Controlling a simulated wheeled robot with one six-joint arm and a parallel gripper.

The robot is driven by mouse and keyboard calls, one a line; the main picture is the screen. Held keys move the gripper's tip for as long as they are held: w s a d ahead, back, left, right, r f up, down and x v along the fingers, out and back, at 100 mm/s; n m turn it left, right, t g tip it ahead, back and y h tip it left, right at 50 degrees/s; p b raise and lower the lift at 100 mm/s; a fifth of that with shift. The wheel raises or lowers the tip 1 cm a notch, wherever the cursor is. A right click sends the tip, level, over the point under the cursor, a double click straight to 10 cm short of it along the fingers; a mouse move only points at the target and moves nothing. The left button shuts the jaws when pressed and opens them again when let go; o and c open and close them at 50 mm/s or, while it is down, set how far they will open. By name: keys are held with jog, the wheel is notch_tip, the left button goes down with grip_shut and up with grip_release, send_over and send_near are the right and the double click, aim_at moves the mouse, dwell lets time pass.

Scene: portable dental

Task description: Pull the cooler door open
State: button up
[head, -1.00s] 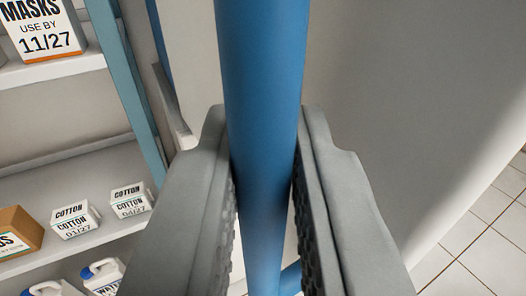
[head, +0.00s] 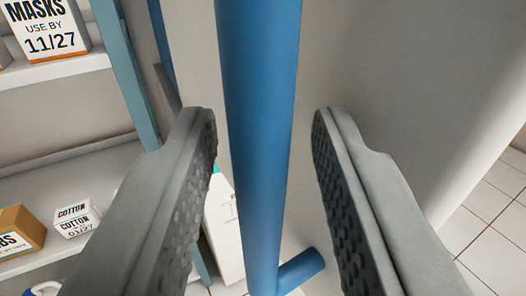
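A blue vertical bar handle (head: 259,130) runs down the middle of the head view, with a short blue mount (head: 301,271) joining it at the lower end. A pale grey door panel (head: 400,80) lies behind and to the right of the handle. My gripper (head: 265,115) is open, with one finger on each side of the handle and a visible gap on both sides. The handle stands between the fingers and neither finger touches it.
Open shelves at the left hold a masks box (head: 47,30), a cotton box (head: 77,218) and a brown box (head: 19,233). A blue-green upright post (head: 126,70) edges the shelves. Tiled floor (head: 487,215) shows at the right.

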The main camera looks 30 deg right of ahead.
jog(key=v, duration=1.7)
